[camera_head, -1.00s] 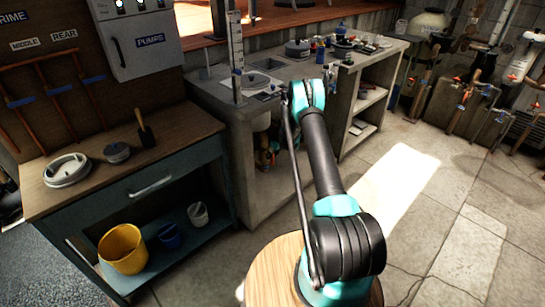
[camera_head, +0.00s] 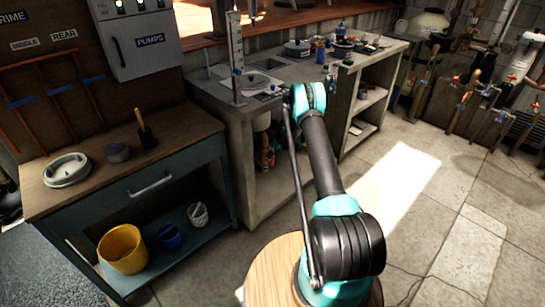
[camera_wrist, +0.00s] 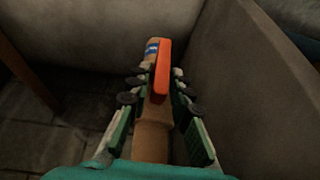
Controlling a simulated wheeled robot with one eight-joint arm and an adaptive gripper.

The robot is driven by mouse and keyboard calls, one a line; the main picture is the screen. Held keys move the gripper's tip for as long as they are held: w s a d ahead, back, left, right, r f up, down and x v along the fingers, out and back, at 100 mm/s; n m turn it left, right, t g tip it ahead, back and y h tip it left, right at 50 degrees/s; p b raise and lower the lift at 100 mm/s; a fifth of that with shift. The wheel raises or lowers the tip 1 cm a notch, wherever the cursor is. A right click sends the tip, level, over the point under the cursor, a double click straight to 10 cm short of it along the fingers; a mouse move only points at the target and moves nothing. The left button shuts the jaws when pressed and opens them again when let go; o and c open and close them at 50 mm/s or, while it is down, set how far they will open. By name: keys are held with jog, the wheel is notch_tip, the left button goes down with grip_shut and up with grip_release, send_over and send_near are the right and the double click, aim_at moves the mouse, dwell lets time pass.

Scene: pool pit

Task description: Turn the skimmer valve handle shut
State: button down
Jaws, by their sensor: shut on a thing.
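The orange skimmer valve handle (camera_wrist: 162,72) stands in the wrist view, lying lengthwise along a tan pipe (camera_wrist: 150,140). A blue band shows on the pipe beside the handle's far end. My gripper (camera_wrist: 158,85) has its green, dark-padded fingers on both sides of the handle and pipe, shut on the handle. Exact finger contact is hard to see in the dim light. In the head view my arm reaches toward the open bay under the concrete counter (camera_head: 240,117), and the handle cannot be made out clearly there.
Concrete walls stand close around the pipe in the wrist view. In the head view, a workbench (camera_head: 165,190) with a yellow bucket (camera_head: 122,250) on its lower shelf stands at left. Small items crowd the counter top.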

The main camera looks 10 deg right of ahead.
jog(key=shift+w+d+g+y, duration=0.15)
jog(key=shift+d+g+y, duration=0.05)
jog(key=shift+g+y, duration=0.6)
jog(key=c, duration=1.4)
grip_release()
jog(key=shift+o, duration=0.2)
jog(key=shift+d, duration=0.1)
jog(key=v, duration=1.1)
jog(key=shift+d+r, duration=0.2)
jog(key=shift+r, duration=0.15)
